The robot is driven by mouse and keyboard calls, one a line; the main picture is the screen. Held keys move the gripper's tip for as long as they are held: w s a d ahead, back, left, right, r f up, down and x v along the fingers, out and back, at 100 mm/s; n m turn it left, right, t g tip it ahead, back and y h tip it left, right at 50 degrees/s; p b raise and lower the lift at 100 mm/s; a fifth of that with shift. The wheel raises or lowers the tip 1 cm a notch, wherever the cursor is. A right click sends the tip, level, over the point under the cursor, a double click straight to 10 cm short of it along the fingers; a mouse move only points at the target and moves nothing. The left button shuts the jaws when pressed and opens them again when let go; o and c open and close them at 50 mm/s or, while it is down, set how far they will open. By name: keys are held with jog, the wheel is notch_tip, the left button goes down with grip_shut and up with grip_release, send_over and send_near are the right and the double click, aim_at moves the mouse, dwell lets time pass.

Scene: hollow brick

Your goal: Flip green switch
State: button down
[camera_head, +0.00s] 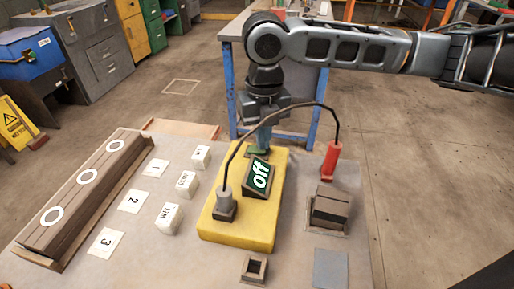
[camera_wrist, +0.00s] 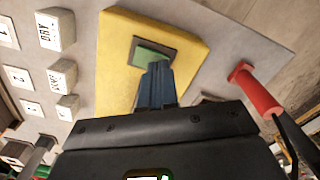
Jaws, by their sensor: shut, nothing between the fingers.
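The green switch (camera_head: 254,152) sits in a dark frame at the far end of a yellow block (camera_head: 238,228), partly hidden by my fingers in the head view. In the wrist view the green switch (camera_wrist: 148,52) shows just beyond my fingertips on the yellow block (camera_wrist: 115,60). My gripper (camera_head: 263,147) points down with its fingers together and empty, at the switch; it also shows in the wrist view (camera_wrist: 158,68). I cannot tell whether the tips touch the switch.
A black cable runs from a grey plug (camera_head: 225,205) on the block, arching past my gripper to a red plug (camera_head: 330,162). White labelled cubes (camera_head: 167,218) stand left. A brown hollow block (camera_head: 330,207) stands right, and a square socket (camera_head: 255,269) in front.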

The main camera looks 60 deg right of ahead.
jog(key=shift+f+b, duration=0.3)
jog(key=shift+f, duration=0.2)
jog(key=shift+r, duration=0.15)
jog(key=shift+r+p, duration=2.75)
jog(key=shift+r, duration=0.7)
